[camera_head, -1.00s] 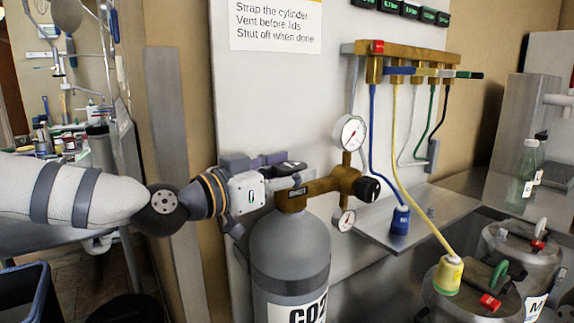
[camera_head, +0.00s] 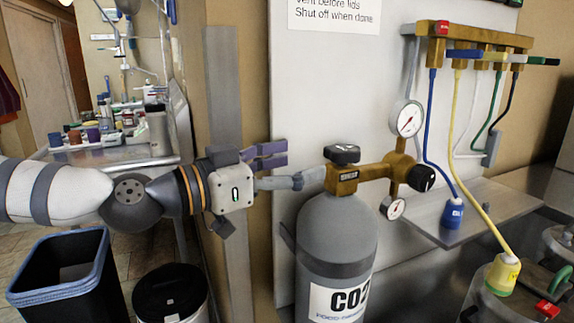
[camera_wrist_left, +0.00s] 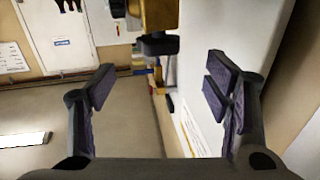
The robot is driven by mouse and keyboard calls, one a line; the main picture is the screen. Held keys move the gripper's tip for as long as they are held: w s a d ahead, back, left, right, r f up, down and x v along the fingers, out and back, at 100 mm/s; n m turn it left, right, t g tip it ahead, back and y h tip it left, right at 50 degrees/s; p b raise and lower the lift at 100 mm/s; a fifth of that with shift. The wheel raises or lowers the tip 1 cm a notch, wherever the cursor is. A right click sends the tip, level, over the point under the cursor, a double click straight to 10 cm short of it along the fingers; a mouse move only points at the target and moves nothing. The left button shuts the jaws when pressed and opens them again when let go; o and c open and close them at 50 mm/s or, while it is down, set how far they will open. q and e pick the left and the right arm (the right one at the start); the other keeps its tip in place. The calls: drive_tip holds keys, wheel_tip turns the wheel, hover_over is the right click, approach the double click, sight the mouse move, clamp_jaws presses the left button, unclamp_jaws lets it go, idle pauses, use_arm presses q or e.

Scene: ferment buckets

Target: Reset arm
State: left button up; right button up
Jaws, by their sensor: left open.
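My left gripper (camera_head: 284,166) is open, just left of the brass valve (camera_head: 345,180) on top of the grey CO2 cylinder (camera_head: 337,235). Nothing is seen held between its purple-padded fingers. In the left wrist view the spread fingers (camera_wrist_left: 160,90) have empty space between them, with the brass valve (camera_wrist_left: 160,14) and its black knob (camera_wrist_left: 158,44) at the top. The black knob (camera_head: 342,154) on the valve stands clear of the fingers in the head view. My right gripper is not in view.
A gauge (camera_head: 407,118) and a black side knob (camera_head: 420,178) are right of the valve. A brass manifold (camera_head: 475,38) with coloured hoses hangs on the panel. A blue-rimmed bin (camera_head: 60,265) and a black bin (camera_head: 170,293) stand below my left arm.

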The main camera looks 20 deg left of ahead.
use_arm(q)
drive_tip(key=shift+v, duration=0.9)
drive_tip(key=s+d+f+n+g+y, duration=0.1)
drive_tip(key=s+f+n+g+y, duration=0.2)
drive_tip(key=f, duration=0.8)
drive_tip(key=s+d+f+n+g, duration=0.1)
drive_tip(key=s+f+g, duration=0.3)
drive_tip(key=f, duration=0.7)
drive_tip(key=s+d+f+n+g+y, duration=0.1)
drive_tip(key=s+f+g+y, duration=0.3)
drive_tip(key=f, duration=0.7)
drive_tip(key=s+a+f+n+g+y, duration=0.1)
drive_tip(key=s+f, duration=0.3)
drive_tip(key=s, duration=0.4)
drive_tip(key=s+a+f+g+y, duration=0.1)
drive_tip(key=s+a+f+g, duration=0.1)
drive_tip(key=s, duration=0.6)
drive_tip(key=s+a+f+n+g+y, duration=0.1)
drive_tip(key=s+a+f+g, duration=0.1)
drive_tip(key=s+a+f, duration=0.2)
drive_tip(key=s+f, duration=0.3)
drive_tip(key=s, duration=0.2)
drive_tip(key=shift+n+g, duration=0.3)
drive_tip(key=shift+s+f, duration=0.1)
